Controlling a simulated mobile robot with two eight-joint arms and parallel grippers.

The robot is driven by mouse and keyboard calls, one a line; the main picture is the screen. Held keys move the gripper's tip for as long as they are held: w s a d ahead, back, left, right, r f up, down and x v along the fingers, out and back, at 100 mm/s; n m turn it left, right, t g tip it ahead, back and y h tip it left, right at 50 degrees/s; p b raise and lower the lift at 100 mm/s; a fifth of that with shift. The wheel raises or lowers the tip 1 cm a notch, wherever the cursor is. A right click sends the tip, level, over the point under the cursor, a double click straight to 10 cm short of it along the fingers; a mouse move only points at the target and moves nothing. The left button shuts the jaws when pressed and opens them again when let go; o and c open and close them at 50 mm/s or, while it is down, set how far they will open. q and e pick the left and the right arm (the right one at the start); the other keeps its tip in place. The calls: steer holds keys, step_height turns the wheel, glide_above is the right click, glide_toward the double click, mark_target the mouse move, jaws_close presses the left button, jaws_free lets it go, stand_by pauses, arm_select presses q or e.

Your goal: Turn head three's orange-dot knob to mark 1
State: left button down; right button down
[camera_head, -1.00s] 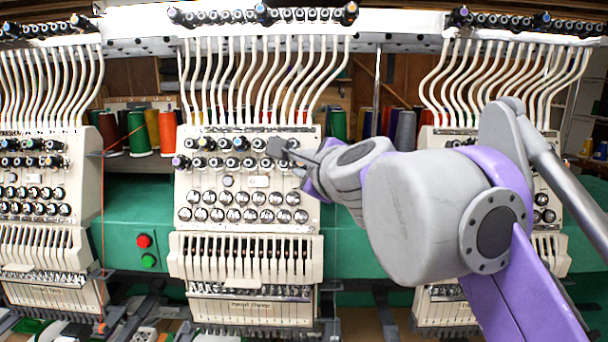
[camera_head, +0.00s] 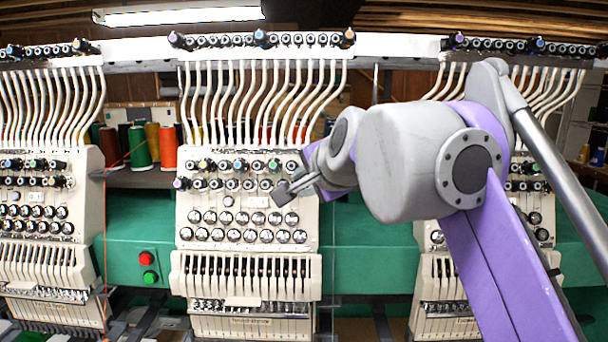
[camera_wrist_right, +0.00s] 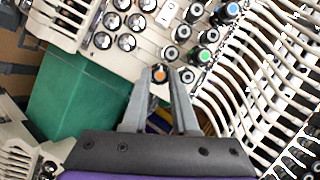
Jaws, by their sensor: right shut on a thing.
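The orange-dot knob (camera_wrist_right: 159,74) is a small black knob with an orange cap, seen in the wrist view between my right fingertips. My right gripper (camera_wrist_right: 158,80) is shut on it. In the head view my right gripper (camera_head: 284,192) reaches in from the right to the right end of the lower row of dark knobs on the middle sewing head (camera_head: 245,203). It hides the orange-dot knob there. I cannot read any marks around the knob or its pointer. My left gripper is out of view.
White thread tubes (camera_head: 262,95) rise above the panel. Chrome discs (camera_head: 243,235) lie just below. Other heads stand left and right. Red and green buttons (camera_head: 148,268) are at left.

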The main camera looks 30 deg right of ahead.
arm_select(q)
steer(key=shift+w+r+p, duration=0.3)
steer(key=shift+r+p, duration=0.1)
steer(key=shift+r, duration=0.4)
arm_select(e)
steer(key=shift+r+n+g, duration=0.1)
steer(key=shift+n+g, duration=0.3)
steer(key=shift+n, duration=0.4)
steer(key=c, duration=0.7)
jaws_free()
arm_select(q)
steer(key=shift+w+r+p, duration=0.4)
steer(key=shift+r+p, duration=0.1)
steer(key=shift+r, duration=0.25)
arm_select(e)
steer(key=v, duration=1)
steer(key=shift+s+a+r, duration=0.15)
steer(key=shift+s, duration=0.2)
